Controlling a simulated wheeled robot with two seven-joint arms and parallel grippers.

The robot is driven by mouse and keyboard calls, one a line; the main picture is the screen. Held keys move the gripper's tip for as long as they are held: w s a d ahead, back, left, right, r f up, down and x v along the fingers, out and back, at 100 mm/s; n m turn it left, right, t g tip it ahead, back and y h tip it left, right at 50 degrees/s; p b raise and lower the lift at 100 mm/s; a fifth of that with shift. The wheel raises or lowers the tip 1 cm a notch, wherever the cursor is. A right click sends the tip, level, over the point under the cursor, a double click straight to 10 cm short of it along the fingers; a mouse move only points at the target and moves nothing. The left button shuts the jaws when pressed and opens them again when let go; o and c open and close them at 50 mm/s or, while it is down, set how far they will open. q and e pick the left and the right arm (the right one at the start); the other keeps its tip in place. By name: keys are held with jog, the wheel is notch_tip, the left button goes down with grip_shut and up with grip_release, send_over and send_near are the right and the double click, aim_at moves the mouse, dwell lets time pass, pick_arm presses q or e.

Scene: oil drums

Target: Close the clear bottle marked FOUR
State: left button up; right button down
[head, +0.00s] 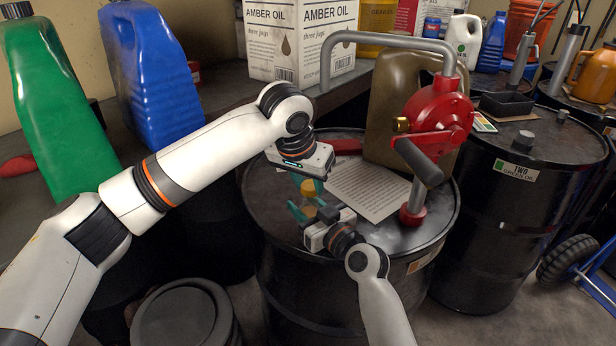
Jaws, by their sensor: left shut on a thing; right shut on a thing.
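A small clear bottle (309,211) with amber contents is over the black drum top, largely covered by my grippers. I cannot read its marking. My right gripper (309,208), with teal fingers, is shut around it from the front. My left gripper (310,187) reaches down from above and is shut on a small yellow piece, which looks like the cap (308,187), just above the bottle. I cannot tell whether cap and bottle touch.
A paper sheet (368,190) lies on the drum (330,290) behind the grippers. A red hand pump (436,115) and an olive jerrycan (395,95) stand close on the right. A green jug (55,110) and blue jug (150,75) stand on the left bench.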

pick_arm(q)
jog(key=shift+f, duration=0.5)
jog(key=shift+f, duration=0.6)
dwell(0.3)
jog(key=m, duration=0.1)
jog(key=m+h, duration=0.1)
jog(key=m, duration=0.1)
jog(key=m+g, duration=0.1)
jog(key=shift+w+a+m, duration=0.2)
jog(key=shift+a+m, duration=0.05)
jog(key=shift+m, duration=0.05)
jog(key=m, duration=0.2)
jog(key=m+g+h, duration=0.1)
jog(key=m, duration=0.1)
jog(key=m+g, duration=0.1)
jog(key=shift+w+m, duration=0.25)
jog(key=shift+m, duration=0.15)
jog(key=m, duration=0.2)
jog(key=m+g, duration=0.2)
jog(key=m, duration=0.1)
jog(key=shift+w+m, duration=0.3)
jog(key=m+g, duration=0.1)
jog(key=m, duration=0.2)
jog(key=shift+w, duration=0.15)
jog(key=shift+m+g+y, duration=0.3)
jog(key=shift+m+g, duration=0.1)
jog(key=shift+m, duration=0.2)
